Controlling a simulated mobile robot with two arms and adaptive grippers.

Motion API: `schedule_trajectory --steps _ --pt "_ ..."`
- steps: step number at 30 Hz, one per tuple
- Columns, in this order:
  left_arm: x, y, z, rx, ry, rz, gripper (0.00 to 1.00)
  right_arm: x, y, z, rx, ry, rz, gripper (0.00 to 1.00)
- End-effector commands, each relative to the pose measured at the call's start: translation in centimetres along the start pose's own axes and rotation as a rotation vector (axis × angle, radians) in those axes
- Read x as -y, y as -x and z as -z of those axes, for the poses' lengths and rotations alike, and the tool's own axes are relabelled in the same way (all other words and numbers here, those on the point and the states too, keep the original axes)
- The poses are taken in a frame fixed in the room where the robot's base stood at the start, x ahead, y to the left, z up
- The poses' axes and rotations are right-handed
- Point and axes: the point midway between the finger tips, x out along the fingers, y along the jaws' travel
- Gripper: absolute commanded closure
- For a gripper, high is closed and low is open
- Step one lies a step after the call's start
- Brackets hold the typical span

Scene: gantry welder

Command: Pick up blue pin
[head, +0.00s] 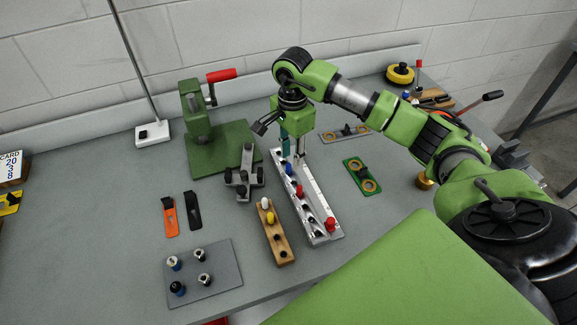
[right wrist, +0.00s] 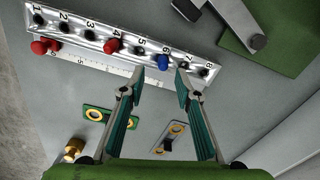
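The blue pin (head: 288,169) stands in a silver numbered rail (head: 325,238) on the grey table. In the right wrist view the blue pin (right wrist: 163,62) sits near the number 6. My right gripper (head: 291,150) points down over the rail's far part, close to the blue pin. In the right wrist view its green-padded fingers (right wrist: 160,86) are apart with nothing between them, and the blue pin shows just beyond the fingertip gap. I cannot tell the exact height of the fingertips above the rail. My left gripper is not in view.
A dark clamp part (head: 243,180) and a green press (head: 195,115) stand farther left. A green plate (head: 361,175) lies right.

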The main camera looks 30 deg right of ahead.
Motion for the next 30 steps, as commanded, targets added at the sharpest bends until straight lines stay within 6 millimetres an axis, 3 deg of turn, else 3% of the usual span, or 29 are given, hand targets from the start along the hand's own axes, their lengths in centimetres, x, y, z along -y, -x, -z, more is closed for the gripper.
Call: schedule_trajectory --steps 3,7,16,19,20,30 --pt "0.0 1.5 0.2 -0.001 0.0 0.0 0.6 0.3 -1.5 -0.9 0.002 0.002 -0.006 0.7" --pt "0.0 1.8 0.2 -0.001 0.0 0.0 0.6 0.3 -3.2 -0.8 0.001 0.0 -0.003 0.7" --pt "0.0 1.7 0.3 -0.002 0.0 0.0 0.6 0.4 -3.9 -0.7 0.0 0.0 -0.001 0.7" --pt "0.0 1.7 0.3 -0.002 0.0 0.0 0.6 0.4 -3.9 -0.7 0.0 0.001 -0.001 0.96" --pt "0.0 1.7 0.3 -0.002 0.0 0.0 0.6 0.4 -3.9 -0.7 0.0 0.001 -0.001 1.0" --pt "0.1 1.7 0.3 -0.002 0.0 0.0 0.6 0.4 -3.8 -0.7 0.0 0.001 0.0 1.0"
